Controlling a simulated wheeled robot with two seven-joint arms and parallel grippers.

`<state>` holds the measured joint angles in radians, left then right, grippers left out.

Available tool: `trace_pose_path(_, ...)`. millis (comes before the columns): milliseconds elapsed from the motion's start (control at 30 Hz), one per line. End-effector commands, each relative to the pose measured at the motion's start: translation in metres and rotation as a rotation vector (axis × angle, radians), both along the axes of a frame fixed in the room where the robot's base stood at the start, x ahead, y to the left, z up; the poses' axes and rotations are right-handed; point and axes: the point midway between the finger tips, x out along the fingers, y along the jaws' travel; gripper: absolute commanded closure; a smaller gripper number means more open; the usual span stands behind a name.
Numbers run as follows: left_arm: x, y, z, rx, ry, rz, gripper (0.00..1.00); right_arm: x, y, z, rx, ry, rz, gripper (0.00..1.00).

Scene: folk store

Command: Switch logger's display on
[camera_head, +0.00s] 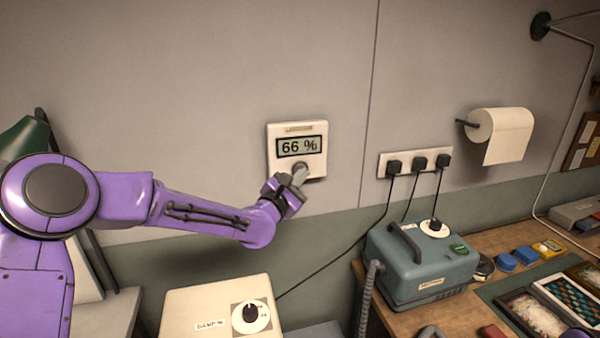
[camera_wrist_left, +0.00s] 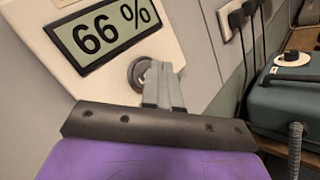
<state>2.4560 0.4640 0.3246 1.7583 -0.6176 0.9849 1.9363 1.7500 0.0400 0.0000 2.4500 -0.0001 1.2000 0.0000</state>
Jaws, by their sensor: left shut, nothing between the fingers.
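The logger (camera_head: 272,158) is a cream square box on the wall, with a display (camera_head: 299,146) that reads "66 %". A round grey button sits below the display; in the left wrist view the button (camera_wrist_left: 137,72) is partly hidden by my fingers. The logger also fills the upper left of that view (camera_wrist_left: 185,75), with its display (camera_wrist_left: 103,30) lit or showing "66 %". My left gripper (camera_head: 300,173) is shut and empty, its fingertips at the button; I cannot tell whether they press it. My right gripper is not in view.
A power strip (camera_head: 382,160) with several black plugs is on the wall to the right. A teal machine (camera_head: 420,268) stands on the wooden bench below it. A cream box with a dial (camera_head: 205,305) is below my left arm. A paper roll (camera_head: 505,133) hangs further right.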

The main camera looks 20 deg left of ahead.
Motion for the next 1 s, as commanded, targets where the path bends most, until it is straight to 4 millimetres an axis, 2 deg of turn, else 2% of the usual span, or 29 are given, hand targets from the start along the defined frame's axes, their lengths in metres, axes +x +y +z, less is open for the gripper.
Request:
trace_pose_path(133, -0.007, -0.005, 0.0, -0.002, 0.001, -0.002, 1.0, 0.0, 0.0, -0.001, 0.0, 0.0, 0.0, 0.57)
trace_pose_path(600, -0.049, -0.033, 0.0, 0.0, 0.0, -0.001, 1.0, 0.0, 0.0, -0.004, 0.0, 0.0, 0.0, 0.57)
trace_pose_path(1000, -0.05, -0.033, 0.0, 0.0, 0.001, 0.001, 1.0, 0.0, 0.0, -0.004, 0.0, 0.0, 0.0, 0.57)
